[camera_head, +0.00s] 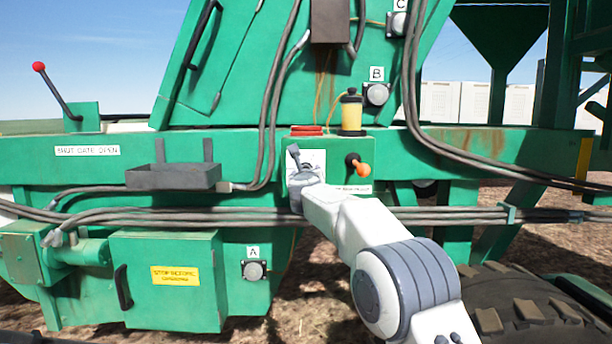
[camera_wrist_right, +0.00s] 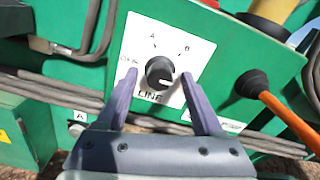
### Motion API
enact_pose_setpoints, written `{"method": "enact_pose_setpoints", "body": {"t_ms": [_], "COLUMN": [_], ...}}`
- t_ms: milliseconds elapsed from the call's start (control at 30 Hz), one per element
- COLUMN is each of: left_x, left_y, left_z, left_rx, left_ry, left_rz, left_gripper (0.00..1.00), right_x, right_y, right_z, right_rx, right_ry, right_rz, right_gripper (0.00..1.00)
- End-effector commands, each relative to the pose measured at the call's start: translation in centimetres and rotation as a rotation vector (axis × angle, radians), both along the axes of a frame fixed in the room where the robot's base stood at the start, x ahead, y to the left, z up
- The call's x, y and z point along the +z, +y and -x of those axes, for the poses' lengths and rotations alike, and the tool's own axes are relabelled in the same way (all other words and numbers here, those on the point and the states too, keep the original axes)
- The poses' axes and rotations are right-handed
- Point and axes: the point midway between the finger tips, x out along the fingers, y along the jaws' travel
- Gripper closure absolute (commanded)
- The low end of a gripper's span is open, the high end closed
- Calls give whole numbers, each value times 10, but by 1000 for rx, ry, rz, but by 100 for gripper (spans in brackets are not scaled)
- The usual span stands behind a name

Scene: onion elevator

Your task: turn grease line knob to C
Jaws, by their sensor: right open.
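The grease line knob (camera_wrist_right: 160,70) is round and black, on a white dial plate (camera_wrist_right: 200,48) in the right wrist view. The plate shows A at upper left, B at upper right, another label at left and LINE below. A C mark is not visible. I cannot tell for sure where the knob points. My right gripper (camera_wrist_right: 159,77) is open, its two fingers on either side of the knob; I cannot tell whether they touch it. In the head view my right gripper (camera_head: 297,162) covers the knob on the green panel. My left gripper is out of view.
An orange-tipped lever (camera_head: 361,167) sticks out just right of the dial. A yellow grease reservoir (camera_head: 351,114) stands above. Grey hoses (camera_head: 180,216) run below the panel. A grey tray (camera_head: 172,177) is at left. Fittings labelled A (camera_head: 254,270), B (camera_head: 376,94) and C (camera_head: 396,24) are nearby.

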Motion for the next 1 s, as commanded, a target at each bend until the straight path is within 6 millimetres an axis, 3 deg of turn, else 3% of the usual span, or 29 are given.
{"method": "enact_pose_setpoints", "body": {"t_ms": [167, 367, 600, 1000], "left_x": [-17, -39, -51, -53], "left_y": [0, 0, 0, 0], "left_z": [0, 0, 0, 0], "left_rx": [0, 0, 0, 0], "left_ry": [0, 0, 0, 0], "left_rz": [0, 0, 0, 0], "left_gripper": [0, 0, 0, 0], "right_x": [-3, -4, -2, -1], "right_y": [1, 1, 1, 0], "right_z": [17, 53, 91, 104], "right_rx": [2, 2, 2, -1], "right_ry": [-3, -1, 0, 1], "right_rz": [0, -1, -1, 0], "right_gripper": [31, 31, 31, 31]}}
